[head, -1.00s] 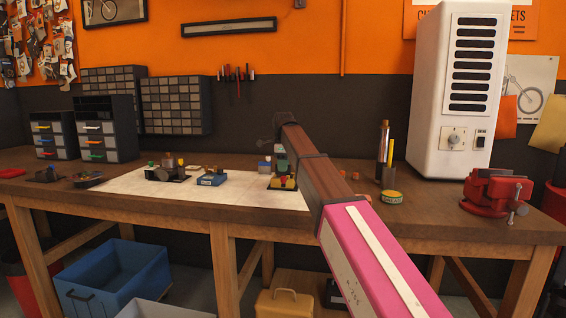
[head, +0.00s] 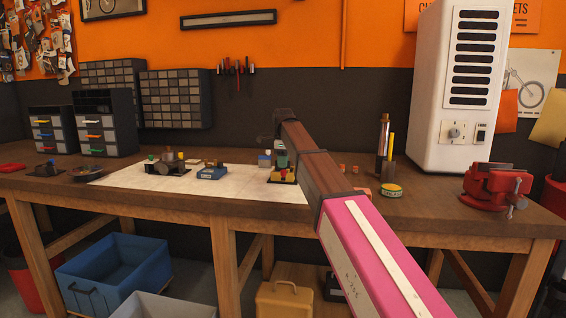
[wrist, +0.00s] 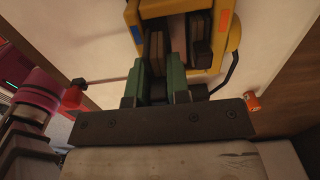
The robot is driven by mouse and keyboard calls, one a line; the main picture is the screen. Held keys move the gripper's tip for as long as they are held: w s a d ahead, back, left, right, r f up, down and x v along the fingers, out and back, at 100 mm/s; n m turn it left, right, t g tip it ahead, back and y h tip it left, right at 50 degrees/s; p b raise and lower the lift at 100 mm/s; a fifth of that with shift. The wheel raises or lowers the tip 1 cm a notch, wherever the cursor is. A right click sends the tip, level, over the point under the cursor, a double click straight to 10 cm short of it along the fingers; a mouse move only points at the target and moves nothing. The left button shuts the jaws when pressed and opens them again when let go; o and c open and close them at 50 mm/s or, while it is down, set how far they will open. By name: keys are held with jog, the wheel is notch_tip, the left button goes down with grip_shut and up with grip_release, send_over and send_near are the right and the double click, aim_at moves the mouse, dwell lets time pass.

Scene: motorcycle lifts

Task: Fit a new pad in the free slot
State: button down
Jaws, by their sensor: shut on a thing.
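My gripper (wrist: 157,70) has two green fingers, shut on a brownish-grey pad (wrist: 157,45) whose far end lies at the holder's left part. I cannot tell how deep it sits. In the head view my gripper (head: 281,158) is small, just above the yellow holder (head: 282,177) on the white sheet, and the pad is hidden.
A blue block-like part (head: 212,173) and a dark assembly (head: 167,165) stand left on the sheet. Right of my arm are a round tin (head: 391,190), upright tools (head: 384,145), a red vise (head: 495,188) and a white cabinet (head: 458,90). The sheet's front left is clear.

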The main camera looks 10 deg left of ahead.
jog(key=shift+f, duration=0.8)
jog(key=c, duration=0.6)
grip_release()
jog(key=shift+w+r, duration=0.1)
jog(key=shift+r, duration=3.9)
